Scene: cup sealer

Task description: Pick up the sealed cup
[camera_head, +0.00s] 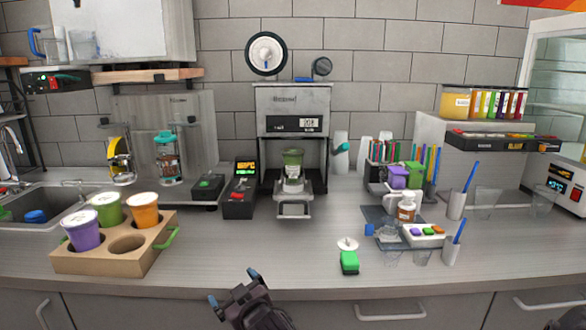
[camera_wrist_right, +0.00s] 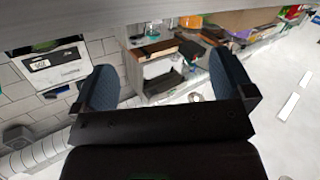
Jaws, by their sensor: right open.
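A green cup (camera_head: 292,160) sits in the cup sealer (camera_head: 293,115) at the back middle of the counter. It stands over the sealer's metal tray (camera_head: 294,203), which sticks out to the front. I cannot tell from here whether its top is sealed. My right gripper (camera_head: 233,288) is low at the counter's front edge, well in front of the sealer. It is open and empty. Its two fingers (camera_wrist_right: 165,88) stand wide apart in the right wrist view, with nothing between them.
A cardboard carrier (camera_head: 105,262) at the left holds purple, green and orange lidded cups and has one empty hole. A black and red control box (camera_head: 240,195) stands left of the sealer. The counter before the sealer is clear.

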